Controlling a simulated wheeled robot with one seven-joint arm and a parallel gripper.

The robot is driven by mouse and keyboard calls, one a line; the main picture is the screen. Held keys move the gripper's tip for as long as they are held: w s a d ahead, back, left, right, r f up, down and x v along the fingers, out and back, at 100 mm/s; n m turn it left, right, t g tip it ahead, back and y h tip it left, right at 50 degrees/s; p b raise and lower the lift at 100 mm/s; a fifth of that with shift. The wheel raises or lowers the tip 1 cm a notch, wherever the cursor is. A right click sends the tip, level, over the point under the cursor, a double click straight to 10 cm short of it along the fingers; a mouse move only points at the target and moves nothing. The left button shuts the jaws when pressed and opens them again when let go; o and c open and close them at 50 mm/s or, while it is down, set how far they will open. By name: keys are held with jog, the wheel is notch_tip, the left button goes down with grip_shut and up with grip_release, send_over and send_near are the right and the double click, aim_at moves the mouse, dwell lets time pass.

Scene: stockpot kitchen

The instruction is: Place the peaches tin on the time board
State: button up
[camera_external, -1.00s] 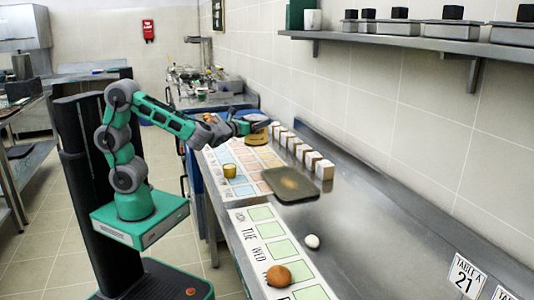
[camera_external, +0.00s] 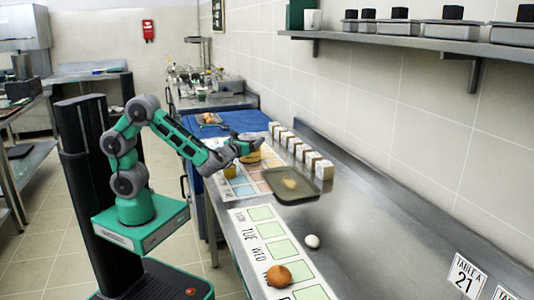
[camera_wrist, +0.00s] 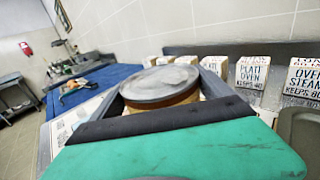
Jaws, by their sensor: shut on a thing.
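My gripper (camera_external: 250,149) is shut on a wide, short tin with a yellow-tan side (camera_external: 253,158). In the wrist view the tin (camera_wrist: 162,86) sits between the two fingers, upright, its grey round lid up; no label can be read. It is held over the far part of the counter, above a white board with coloured squares (camera_external: 243,190). I cannot tell the gap beneath it. A nearer white board with green squares reads TUE and WED (camera_external: 262,231). Which one is the time board I cannot read.
A small yellow tin (camera_external: 229,171) stands on the coloured board, partly behind my arm. A dark tray (camera_external: 290,194) lies beside it. A row of white lettered blocks (camera_external: 312,160) lines the wall side. A brown ball (camera_external: 278,276) and a white egg-like thing (camera_external: 312,241) lie nearer.

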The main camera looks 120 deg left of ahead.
jog(key=shift+r, duration=0.15)
jog(key=o, duration=1.8)
jog(key=shift+f, duration=0.2)
jog(key=shift+d+r, duration=0.1)
jog(key=shift+r, duration=0.05)
jog(key=d+b, duration=0.1)
jog(key=d, duration=0.1)
jog(key=d+b, duration=0.1)
jog(key=d, duration=0.1)
jog(key=d+f, duration=0.1)
jog(key=d, duration=0.1)
jog(key=shift+w+b, duration=0.1)
jog(key=shift+b, duration=0.3)
jog(key=shift+d+r+b, duration=0.45)
jog(key=shift+d+b, duration=0.2)
jog(key=shift+b, duration=0.05)
